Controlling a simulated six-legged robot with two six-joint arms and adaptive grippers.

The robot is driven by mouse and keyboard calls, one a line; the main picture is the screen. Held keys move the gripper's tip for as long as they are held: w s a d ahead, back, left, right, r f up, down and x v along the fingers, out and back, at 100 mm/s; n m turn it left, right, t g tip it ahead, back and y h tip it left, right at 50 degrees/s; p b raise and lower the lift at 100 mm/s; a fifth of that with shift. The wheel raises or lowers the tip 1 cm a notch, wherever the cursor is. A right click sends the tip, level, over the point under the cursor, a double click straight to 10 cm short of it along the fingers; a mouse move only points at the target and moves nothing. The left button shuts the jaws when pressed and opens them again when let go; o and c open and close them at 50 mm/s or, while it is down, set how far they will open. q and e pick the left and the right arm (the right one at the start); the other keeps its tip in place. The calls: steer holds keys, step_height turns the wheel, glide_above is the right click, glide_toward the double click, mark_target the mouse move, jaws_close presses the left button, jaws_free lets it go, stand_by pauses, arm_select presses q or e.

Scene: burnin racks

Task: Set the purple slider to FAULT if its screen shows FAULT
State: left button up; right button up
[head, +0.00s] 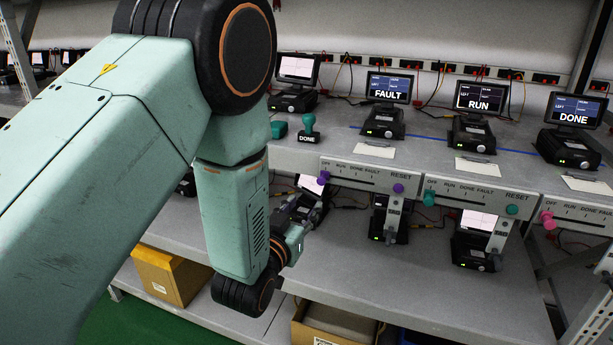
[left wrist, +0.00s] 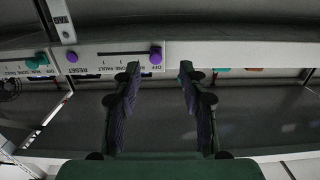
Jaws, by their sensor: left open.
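The purple slider (head: 323,177) is at the OFF end of its scale on the grey front panel (head: 360,180). It also shows upside down in the left wrist view (left wrist: 155,55). A purple RESET knob (head: 399,188) is at the panel's right end. The screen (head: 389,88) above this panel reads FAULT. My left gripper (head: 313,200) is just below and in front of the slider. In the left wrist view its fingers (left wrist: 159,72) are open, with the slider in line with the gap between them, just past the tips. My right gripper is not in view.
A neighbouring screen (head: 482,98) reads RUN, and another (head: 577,112) reads DONE. A teal RESET knob (head: 513,209) and a pink slider (head: 548,220) are on panels to the right. A DONE stamp (head: 308,127) stands on the shelf. Cardboard boxes (head: 172,272) are below.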

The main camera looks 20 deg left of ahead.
mark_target(321, 180)
arm_select(q)
steer(key=shift+t, duration=0.4)
steer(key=w, duration=0.2)
steer(key=w+r, duration=0.1)
steer(key=w, duration=0.3)
steer(key=shift+w+d+r, duration=0.2)
steer(key=shift+w+d, duration=0.1)
steer(key=shift+d, duration=0.1)
steer(key=shift+w, duration=0.4)
steer(key=shift+w+d+r, duration=0.1)
steer(key=shift+w+d, duration=0.05)
steer(key=shift+d, duration=0.1)
steer(key=shift+a, duration=0.15)
